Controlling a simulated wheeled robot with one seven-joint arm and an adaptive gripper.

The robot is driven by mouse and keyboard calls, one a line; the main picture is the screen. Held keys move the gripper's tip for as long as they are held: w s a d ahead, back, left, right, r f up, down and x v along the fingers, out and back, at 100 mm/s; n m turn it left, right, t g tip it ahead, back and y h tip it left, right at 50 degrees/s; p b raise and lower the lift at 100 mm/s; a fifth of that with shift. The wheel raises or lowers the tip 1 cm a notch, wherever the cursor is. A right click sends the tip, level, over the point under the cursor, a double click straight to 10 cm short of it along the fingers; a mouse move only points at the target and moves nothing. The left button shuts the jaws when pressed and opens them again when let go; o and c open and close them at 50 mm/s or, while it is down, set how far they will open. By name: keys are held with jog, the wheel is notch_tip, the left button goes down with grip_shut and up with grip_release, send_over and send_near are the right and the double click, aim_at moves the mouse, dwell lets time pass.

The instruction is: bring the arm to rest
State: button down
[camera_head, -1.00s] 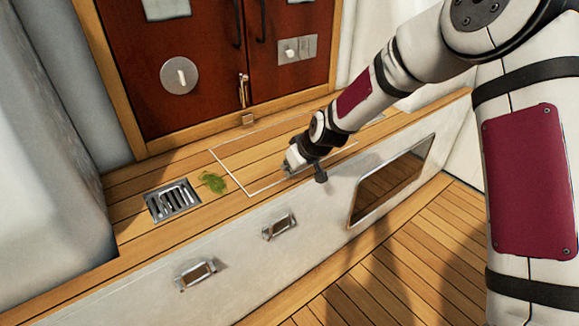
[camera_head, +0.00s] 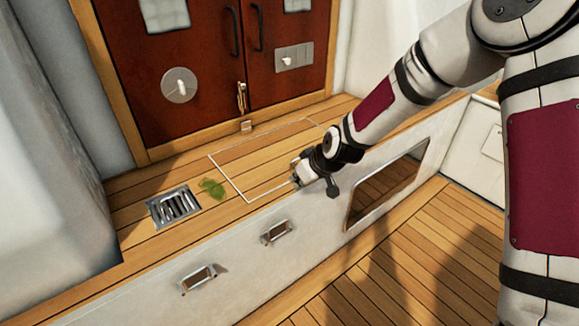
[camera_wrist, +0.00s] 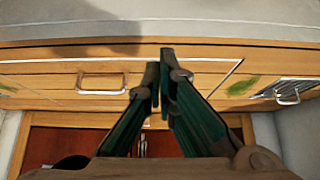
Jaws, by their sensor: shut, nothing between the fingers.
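My gripper (camera_head: 297,177) is over the front edge of the wooden bench top (camera_head: 135,205), at the near right side of a white-outlined rectangle. In the wrist view my gripper (camera_wrist: 159,85) shows two dark green fingers with their tips together and nothing between them. My arm reaches in from the upper right, bent and slanting down to the bench. Whether the fingertips touch the bench, I cannot tell.
A metal grate (camera_head: 174,206) and a green leafy patch (camera_head: 212,188) lie left of my gripper. Dark red doors (camera_head: 200,60) stand behind. The pale front wall has two latches and a dark window (camera_head: 388,185). A metal handle (camera_wrist: 101,80) shows in the wrist view.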

jog(key=s+d+r+m+g+h, duration=0.2)
jog(key=s+d+r+m+h, duration=0.15)
jog(key=s+d+r, duration=1.35)
jog(key=s+d+r+m+g+h, duration=0.1)
jog(key=s+d+r+m, duration=0.15)
jog(key=s, duration=1.15)
jog(key=s+d+r+m+g, duration=0.15)
jog(key=s+r, duration=0.25)
jog(key=s, duration=0.9)
notch_tip(320, 180, up, 29)
jog(key=t+p, duration=0.3)
jog(key=p, duration=2.4)
jog(key=shift+s+d+f+m+p, duration=0.2)
jog(key=shift+s+m+p, duration=0.1)
jog(key=shift+m+p, duration=0.1)
jog(key=shift+t, duration=0.25)
